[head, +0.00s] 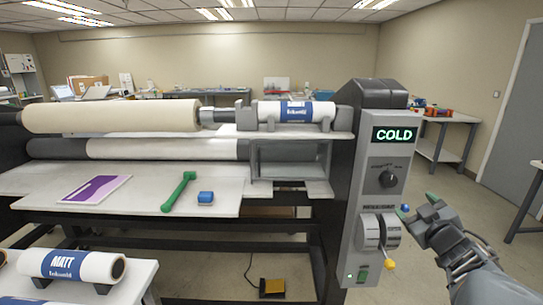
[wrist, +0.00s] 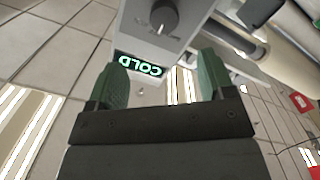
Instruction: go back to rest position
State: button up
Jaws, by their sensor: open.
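My gripper (head: 420,204) is at the right of the head view, just right of the laminator's control column (head: 378,160). Its jaws are open with nothing seen between them. In the wrist view the two green fingertips (wrist: 157,85) stand apart, with the lit COLD display (wrist: 138,65) behind them. The same display (head: 395,135) reads COLD in green in the head view. A dark knob (head: 388,179) sits below it. Lower on the column is a grey dial (head: 378,231) with levers, one tipped blue (head: 405,208) and one tipped yellow (head: 390,264).
A MATT roll (head: 70,266) lies on a front table. A yellow pedal (head: 271,287) is on the floor. Floor right of the column looks open.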

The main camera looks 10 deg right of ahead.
jog(key=s+d+f+m+g+h, duration=0.4)
jog(key=d+f+m+g+h, duration=0.1)
jog(key=d+m+g+h, duration=0.1)
jog(key=s+a+f+m+g+y+p, duration=0.1)
jog(key=s+a+f+m+g, duration=0.2)
jog(key=a+f+g, duration=0.1)
jog(key=s+a+n+g+y+p, duration=0.1)
jog(key=a+y, duration=0.1)
jog(key=a, duration=0.7)
jog(key=s+a+f+n+g+y+p, duration=0.1)
jog(key=s+a+y, duration=0.1)
jog(key=a, duration=0.7)
jog(key=s+a+n+g+y+p, duration=0.1)
jog(key=a+y, duration=0.3)
jog(key=a, duration=0.5)
jog(key=shift+s+a+f+n+g, duration=0.4)
jog(key=shift+s+n+g, duration=0.1)
jog(key=shift+n, duration=0.1)
